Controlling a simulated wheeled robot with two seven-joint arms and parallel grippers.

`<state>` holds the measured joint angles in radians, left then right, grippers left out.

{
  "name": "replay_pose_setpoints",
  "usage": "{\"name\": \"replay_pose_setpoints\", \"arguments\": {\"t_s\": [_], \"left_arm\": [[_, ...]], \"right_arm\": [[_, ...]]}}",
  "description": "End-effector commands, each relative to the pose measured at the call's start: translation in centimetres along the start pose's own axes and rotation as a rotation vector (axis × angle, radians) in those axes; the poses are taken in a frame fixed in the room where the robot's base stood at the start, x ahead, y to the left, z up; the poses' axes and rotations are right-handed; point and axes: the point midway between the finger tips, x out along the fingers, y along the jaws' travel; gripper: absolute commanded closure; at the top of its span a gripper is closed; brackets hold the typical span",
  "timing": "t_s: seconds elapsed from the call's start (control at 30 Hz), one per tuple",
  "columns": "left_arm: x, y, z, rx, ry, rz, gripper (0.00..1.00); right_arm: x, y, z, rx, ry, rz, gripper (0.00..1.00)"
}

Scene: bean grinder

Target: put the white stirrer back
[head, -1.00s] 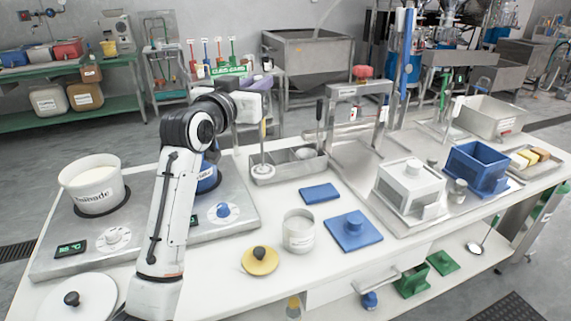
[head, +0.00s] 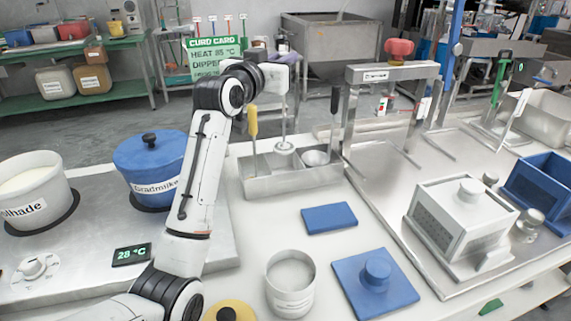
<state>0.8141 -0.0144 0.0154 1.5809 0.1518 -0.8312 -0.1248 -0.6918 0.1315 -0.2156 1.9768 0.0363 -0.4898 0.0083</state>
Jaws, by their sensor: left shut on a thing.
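My left gripper (head: 284,92) is shut on the upper part of the white stirrer (head: 284,125), over the metal tray (head: 297,184) in the middle of the head view. The stirrer hangs upright with its round white disc at the bottom. The disc appears over the back middle of the tray, between a yellow-handled tool (head: 252,122) and a black-handled ladle (head: 334,112). I cannot tell whether the disc touches the tray. The gripper's fingertips are partly hidden. My right gripper is out of view.
A lidded blue pot (head: 150,165) and an open white pot (head: 28,185) stand on the steel hotplate at left. A metal frame (head: 392,75) stands right of the tray. A blue block (head: 330,218), a white cup (head: 290,275) and a blue lid (head: 375,285) are in front.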

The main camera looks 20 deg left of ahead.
Motion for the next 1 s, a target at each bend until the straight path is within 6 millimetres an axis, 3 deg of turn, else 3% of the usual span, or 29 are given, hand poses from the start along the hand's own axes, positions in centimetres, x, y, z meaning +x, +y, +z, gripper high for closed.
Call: {"name": "replay_pose_setpoints", "arguments": {"t_s": [0.2, 0.47, 0.63, 1.0], "left_arm": [[-0.1, 0.0, 4.2, -0.002, -0.004, 0.0, 1.0], [-0.1, 0.0, 6.4, -0.002, -0.001, 0.0, 1.0], [-0.1, 0.0, 8.9, -0.002, -0.003, 0.0, 1.0], [-0.1, 0.0, 9.5, -0.001, 0.0, 0.001, 1.0]], "right_arm": [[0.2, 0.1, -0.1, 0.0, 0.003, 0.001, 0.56], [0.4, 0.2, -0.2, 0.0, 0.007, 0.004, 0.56], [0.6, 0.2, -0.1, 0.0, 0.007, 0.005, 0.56], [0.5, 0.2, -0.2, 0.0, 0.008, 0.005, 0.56]]}}
